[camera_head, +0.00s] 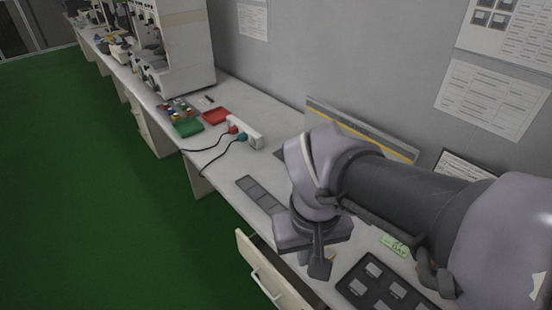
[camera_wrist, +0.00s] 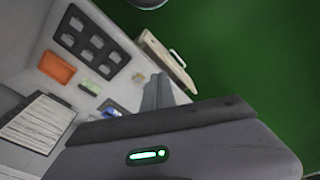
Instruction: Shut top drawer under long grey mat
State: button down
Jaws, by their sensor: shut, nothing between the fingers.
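The top drawer (camera_head: 262,272) is pulled out from under the white bench, its pale front and bar handle facing the green floor. The drawer front also shows in the wrist view (camera_wrist: 165,62), with its handle on the far side. The long grey mat (camera_head: 261,194) lies on the bench above and behind the drawer. My gripper (camera_head: 319,266) is shut and empty over the bench, to the right of the drawer front in the head view. In the wrist view my gripper (camera_wrist: 157,88) points toward the drawer, with no clear contact. My arm hides part of the bench.
A dark tray (camera_head: 385,283) with several grey blocks lies on the bench at lower right. A white power strip (camera_head: 243,131), red tray (camera_head: 216,116) and green tray (camera_head: 187,127) lie farther back. An orange tray (camera_wrist: 57,68) shows in the wrist view. The green floor is clear.

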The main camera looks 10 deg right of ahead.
jog(key=w+a+f+n+g+h+b, duration=0.1)
jog(key=w+a+f+n+h, duration=0.2)
jog(key=f, duration=0.4)
jog(key=a+f+n+g+h+b, duration=0.1)
jog(key=a+f+n+h, duration=0.35)
jog(key=f, duration=0.25)
jog(key=w+a+f+n+h, duration=0.2)
jog(key=f+n+h, duration=0.1)
jog(key=f+n, duration=0.3)
jog(key=n+t+h+b, duration=0.2)
jog(key=n+t+h, duration=0.2)
jog(key=n+t, duration=0.6)
send_near(290, 292)
jog(key=x, duration=0.2)
jog(key=b+x, duration=0.1)
jog(key=x, duration=0.3)
jog(key=shift+w+d+f, duration=0.25)
jog(key=shift+w+f, duration=0.05)
jog(key=shift+f, duration=0.05)
jog(key=shift+d, duration=0.1)
